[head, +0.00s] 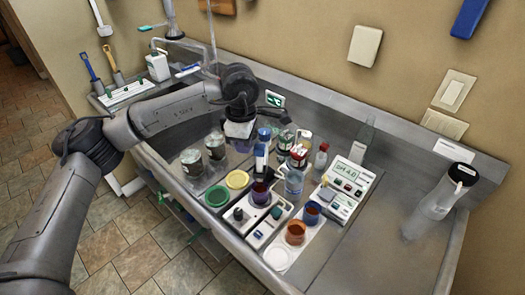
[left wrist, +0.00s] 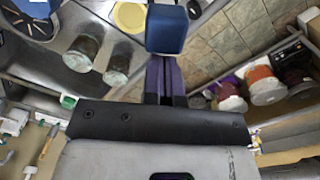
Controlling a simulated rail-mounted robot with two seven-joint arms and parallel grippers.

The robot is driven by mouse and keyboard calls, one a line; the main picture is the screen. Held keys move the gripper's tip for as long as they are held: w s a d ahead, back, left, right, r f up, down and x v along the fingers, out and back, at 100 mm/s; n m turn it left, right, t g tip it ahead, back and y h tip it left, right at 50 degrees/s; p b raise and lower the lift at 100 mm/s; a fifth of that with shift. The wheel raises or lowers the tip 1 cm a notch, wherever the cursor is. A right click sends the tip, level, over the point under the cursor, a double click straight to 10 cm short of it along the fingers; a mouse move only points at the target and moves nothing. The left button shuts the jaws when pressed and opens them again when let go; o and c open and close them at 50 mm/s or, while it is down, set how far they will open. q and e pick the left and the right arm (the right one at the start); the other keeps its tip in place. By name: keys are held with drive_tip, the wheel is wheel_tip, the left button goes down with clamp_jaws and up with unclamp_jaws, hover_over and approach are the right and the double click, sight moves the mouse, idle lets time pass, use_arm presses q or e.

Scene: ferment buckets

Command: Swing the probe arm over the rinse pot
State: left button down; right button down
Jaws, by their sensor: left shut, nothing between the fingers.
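My left gripper (head: 241,138) hangs over the bench near its middle, fingers pointing down. In the left wrist view its narrow dark fingers (left wrist: 165,78) are together, with nothing seen between them. A blue block (left wrist: 167,30) shows at the finger ends; whether they touch it I cannot tell. A white pH meter (head: 348,181) reading about 4.0 stands right of the cups. A small upright blue and white piece (head: 261,156) stands just right of my gripper. I cannot tell for sure which pieces are the probe arm and rinse pot.
A purple cup (head: 260,195), orange cup (head: 295,233) and blue cup (head: 311,212) stand in front. Green (head: 215,196) and yellow (head: 237,180) lids lie left of them, near two lidded jars. Bottles stand behind. A clear bottle (head: 436,205) stands right; the bench's right front is clear.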

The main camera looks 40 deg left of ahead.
sight(257, 148)
use_arm(q)
drive_tip(key=shift+d, duration=0.15)
idle(0.3)
drive_tip(key=shift+w+d, duration=0.3)
drive_tip(key=shift+d, duration=0.45)
drive_tip(key=shift+w+d, duration=0.25)
drive_tip(key=shift+d, duration=0.45)
drive_tip(key=w+d, duration=0.1)
drive_tip(key=d, duration=0.1)
drive_tip(key=shift+w+d, duration=0.35)
drive_tip(key=shift+w+d+p, duration=0.45)
drive_tip(key=shift+w+d, duration=0.65)
drive_tip(key=shift+w, duration=0.1)
